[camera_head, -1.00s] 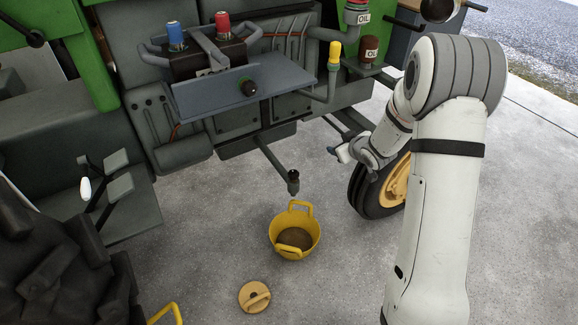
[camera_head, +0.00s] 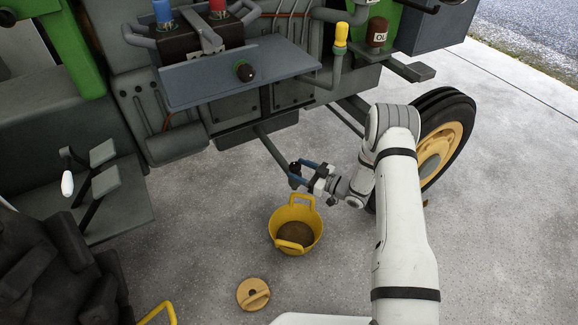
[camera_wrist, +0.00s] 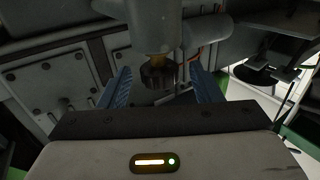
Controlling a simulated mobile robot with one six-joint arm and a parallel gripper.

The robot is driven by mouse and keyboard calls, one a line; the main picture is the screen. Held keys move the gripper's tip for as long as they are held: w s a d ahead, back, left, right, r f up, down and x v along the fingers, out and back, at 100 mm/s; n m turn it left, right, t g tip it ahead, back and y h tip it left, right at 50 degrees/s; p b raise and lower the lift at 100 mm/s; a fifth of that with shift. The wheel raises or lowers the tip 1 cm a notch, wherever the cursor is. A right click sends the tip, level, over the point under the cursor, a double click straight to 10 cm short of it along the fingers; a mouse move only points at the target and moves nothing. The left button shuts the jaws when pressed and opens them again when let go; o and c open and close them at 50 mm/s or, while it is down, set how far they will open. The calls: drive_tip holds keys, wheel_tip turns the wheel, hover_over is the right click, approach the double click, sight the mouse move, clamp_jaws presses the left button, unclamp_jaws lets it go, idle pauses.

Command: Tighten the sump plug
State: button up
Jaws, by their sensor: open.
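The sump plug (camera_wrist: 158,76) is a dark ridged knob under the end of a grey pipe (camera_wrist: 150,28) in the wrist view. In the head view the plug end (camera_head: 294,172) is largely hidden by my gripper. My gripper (camera_head: 300,170) has its two blue fingers open, one on each side of the plug. In the wrist view my gripper (camera_wrist: 160,88) shows the fingers apart, with gaps to the plug on both sides.
A yellow bucket (camera_head: 276,222) with dark contents stands on the floor just below my gripper. A round yellow lid (camera_head: 252,295) lies in front of it. The tractor's front wheel (camera_head: 446,140) stands right, beyond my arm. A grey shelf (camera_head: 240,70) overhangs the pipe.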

drive_tip(key=shift+b+x, duration=0.4)
drive_tip(key=shift+x, duration=1.85)
drive_tip(key=shift+c, duration=0.2)
drive_tip(key=c, duration=0.9)
